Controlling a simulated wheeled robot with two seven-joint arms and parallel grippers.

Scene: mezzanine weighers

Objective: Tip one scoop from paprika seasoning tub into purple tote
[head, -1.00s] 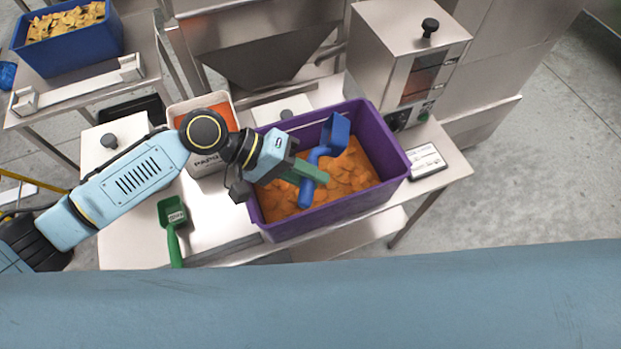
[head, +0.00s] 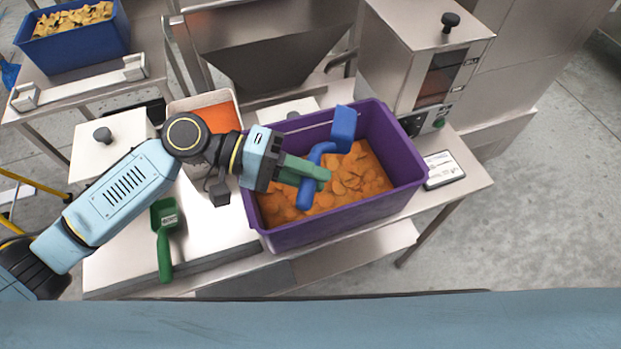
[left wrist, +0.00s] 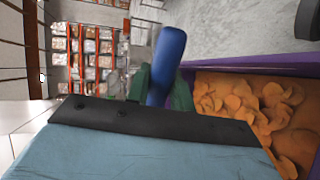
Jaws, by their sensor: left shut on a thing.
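The purple tote (head: 300,232) stands on the steel table and holds orange crisps. My left gripper (head: 318,178) is over the tote, shut on the handle of a blue scoop (head: 342,127). The scoop's head is at the tote's far side and looks turned on its side; I cannot see into it. In the left wrist view the blue handle (left wrist: 168,58) stands between the green fingers (left wrist: 160,88), with the tote (left wrist: 245,70) at the right. The paprika seasoning tub (head: 205,98), white with orange-red powder, is behind my left wrist, partly hidden. My right gripper is out of view.
A green scoop (head: 165,238) lies on the table left of the tote. A blue tote of crisps (head: 75,47) stands on another table at back left. A steel machine (head: 420,60) and a small scale-like panel (head: 442,169) are at the right.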

